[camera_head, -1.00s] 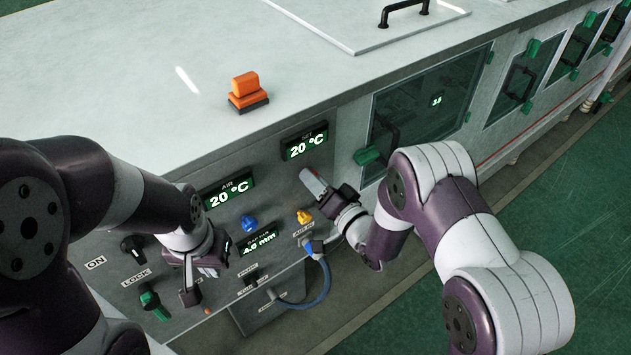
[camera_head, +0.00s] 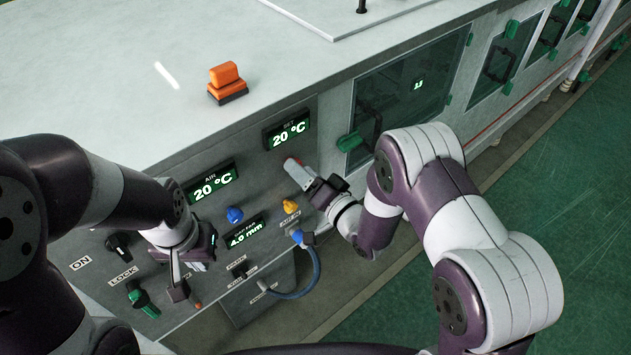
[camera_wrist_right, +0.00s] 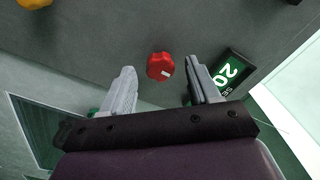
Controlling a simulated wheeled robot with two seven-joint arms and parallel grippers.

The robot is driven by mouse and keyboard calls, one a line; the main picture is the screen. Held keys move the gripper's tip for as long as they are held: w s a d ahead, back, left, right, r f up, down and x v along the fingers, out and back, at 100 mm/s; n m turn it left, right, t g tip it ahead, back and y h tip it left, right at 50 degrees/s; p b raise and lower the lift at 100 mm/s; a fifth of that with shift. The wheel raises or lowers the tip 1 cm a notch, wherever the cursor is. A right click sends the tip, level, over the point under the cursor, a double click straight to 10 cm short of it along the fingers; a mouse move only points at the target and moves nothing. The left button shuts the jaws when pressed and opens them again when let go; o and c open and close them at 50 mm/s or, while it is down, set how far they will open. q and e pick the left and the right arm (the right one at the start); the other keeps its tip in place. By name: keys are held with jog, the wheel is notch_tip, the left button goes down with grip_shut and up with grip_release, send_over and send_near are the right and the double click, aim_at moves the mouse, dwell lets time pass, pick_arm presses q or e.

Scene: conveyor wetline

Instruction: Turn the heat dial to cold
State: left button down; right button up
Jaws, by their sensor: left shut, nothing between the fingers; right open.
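A red dial (camera_wrist_right: 160,66) with a white pointer mark is on the grey panel in the right wrist view. Its mark points to the lower right of that picture. My right gripper (camera_wrist_right: 160,85) is open, with one finger on each side of the dial and gaps visible between. In the head view my right gripper (camera_head: 297,172) is at the panel, below the SET display (camera_head: 287,134) reading 20 °C, and mostly hides the dial. My left gripper (camera_head: 178,290) is shut and empty in front of the lower left of the panel.
A blue knob (camera_head: 234,215), a yellow knob (camera_head: 290,206), a black switch (camera_head: 118,244) and a green switch (camera_head: 141,298) sit on the panel. A blue hose (camera_head: 311,275) hangs below. An orange block (camera_head: 226,82) is on the machine top. Green floor is free at right.

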jog(key=b+v, duration=0.2)
jog(key=v, duration=0.9)
jog(key=shift+s+d, duration=0.1)
jog(key=shift+s, duration=0.05)
